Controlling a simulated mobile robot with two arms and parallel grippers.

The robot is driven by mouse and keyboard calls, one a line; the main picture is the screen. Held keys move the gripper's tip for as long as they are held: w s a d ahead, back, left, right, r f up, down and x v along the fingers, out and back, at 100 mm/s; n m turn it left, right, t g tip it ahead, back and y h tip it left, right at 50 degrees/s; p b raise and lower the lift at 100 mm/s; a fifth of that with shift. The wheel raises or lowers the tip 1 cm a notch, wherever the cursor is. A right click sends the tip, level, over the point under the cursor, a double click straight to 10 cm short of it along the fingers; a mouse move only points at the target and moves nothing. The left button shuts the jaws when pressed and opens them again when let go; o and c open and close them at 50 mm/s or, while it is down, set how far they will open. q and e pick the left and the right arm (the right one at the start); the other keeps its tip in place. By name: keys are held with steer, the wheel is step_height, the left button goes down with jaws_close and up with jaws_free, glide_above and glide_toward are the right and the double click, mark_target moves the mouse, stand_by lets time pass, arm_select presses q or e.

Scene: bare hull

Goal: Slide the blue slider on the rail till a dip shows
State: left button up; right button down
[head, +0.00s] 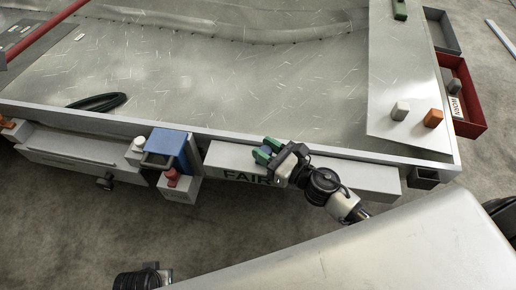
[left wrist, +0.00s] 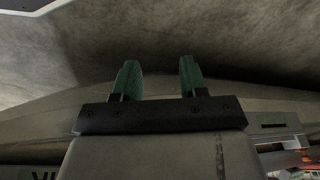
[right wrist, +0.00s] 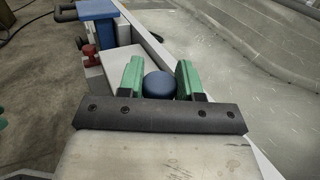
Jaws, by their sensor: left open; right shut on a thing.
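A round dark blue knob (right wrist: 160,85), which looks like the blue slider, sits between the green fingers of my right gripper (right wrist: 158,75). The gripper is shut on it. In the head view my right gripper (head: 267,151) is at the near edge of the hull panel (head: 200,85), above a long pale box marked FAIR (head: 350,177). The fingers mostly hide the knob there. I cannot tell which part is the rail. My left gripper (left wrist: 158,75) is open and empty, facing a dull grey surface in the left wrist view.
A blue holder (head: 170,146) with a red knob (head: 172,178) stands left of the right gripper. A white plate (head: 400,75) bears a grey and an orange block (head: 433,118). A red tray (head: 475,128) is at the right. A black cable loop (head: 97,102) lies on the panel.

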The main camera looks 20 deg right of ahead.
steer(key=shift+s+d+b, duration=0.15)
steer(key=shift+s+d, duration=0.2)
steer(key=shift+d, duration=0.35)
steer(key=shift+s+d+b, duration=0.15)
steer(key=shift+s+d, duration=0.2)
steer(key=shift+d, duration=0.3)
arm_select(q)
steer(key=v, duration=0.1)
steer(key=w+v, duration=0.1)
steer(key=v, duration=0.1)
steer(key=shift+s+r, duration=0.15)
steer(key=shift+r, duration=0.25)
steer(key=shift+d, duration=0.1)
arm_select(e)
steer(key=c, duration=0.8)
jaws_free()
steer(key=shift+s+d, duration=0.1)
steer(key=shift+s, duration=0.1)
arm_select(q)
steer(key=b+v, duration=0.2)
steer(key=v, duration=0.5)
steer(key=shift+r+t, duration=0.3)
steer(key=shift+r, duration=0.15)
arm_select(e)
steer(key=v, duration=1)
steer(key=shift+s, duration=0.15)
steer(key=shift+d, duration=0.1)
